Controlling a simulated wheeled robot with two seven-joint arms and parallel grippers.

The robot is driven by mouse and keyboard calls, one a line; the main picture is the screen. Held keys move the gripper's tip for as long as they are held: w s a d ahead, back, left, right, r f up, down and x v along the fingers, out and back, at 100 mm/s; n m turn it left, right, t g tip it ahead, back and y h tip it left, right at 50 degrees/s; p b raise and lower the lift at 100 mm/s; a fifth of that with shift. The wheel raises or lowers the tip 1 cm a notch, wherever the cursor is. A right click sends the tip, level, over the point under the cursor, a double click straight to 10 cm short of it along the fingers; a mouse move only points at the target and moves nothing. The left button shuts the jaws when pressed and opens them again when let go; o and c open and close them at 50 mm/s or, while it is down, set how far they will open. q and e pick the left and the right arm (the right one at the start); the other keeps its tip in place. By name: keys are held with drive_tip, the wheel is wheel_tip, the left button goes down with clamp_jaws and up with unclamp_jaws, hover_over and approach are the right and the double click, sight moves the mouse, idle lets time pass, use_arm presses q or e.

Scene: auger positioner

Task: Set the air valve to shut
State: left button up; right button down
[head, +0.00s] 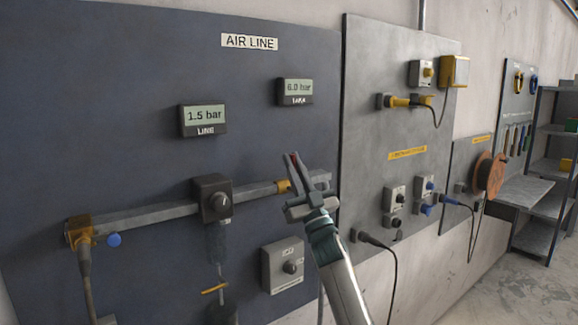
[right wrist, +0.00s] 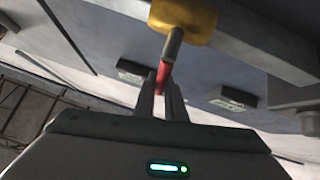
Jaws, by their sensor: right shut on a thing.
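The air valve is a yellow body (head: 282,186) on the grey pipe of the blue-grey AIR LINE panel. In the right wrist view its yellow body (right wrist: 183,18) shows at the top, with a grey stem leading to a red lever grip (right wrist: 163,76). My right gripper (right wrist: 167,97) is shut on the red grip, one finger on each side. In the head view my right gripper (head: 295,175) stands in front of the pipe and hides most of the lever, so its exact angle is unclear. A bit of red (head: 292,160) shows between the fingers. My left gripper is not in view.
The line display (head: 205,116) reads 1.5 bar and another display (head: 295,87) reads 6.0 bar. A grey switch box (head: 284,265) is below. A panel with sockets and cables (head: 400,110) stands right.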

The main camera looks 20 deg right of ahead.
drive_tip(key=shift+w+d+m+h, duration=0.1)
drive_tip(key=shift+d+m+h, duration=0.15)
drive_tip(key=shift+m+h, duration=0.9)
drive_tip(key=c, duration=1.8)
unclamp_jaws()
drive_tip(key=shift+f, duration=0.15)
drive_tip(key=shift+s+d+f+b, duration=0.15)
drive_tip(key=shift+s+f+b, duration=0.25)
drive_tip(key=shift+s+f, duration=0.05)
drive_tip(key=shift+b+v, duration=3.2)
drive_tip(key=shift+v, duration=4.8)
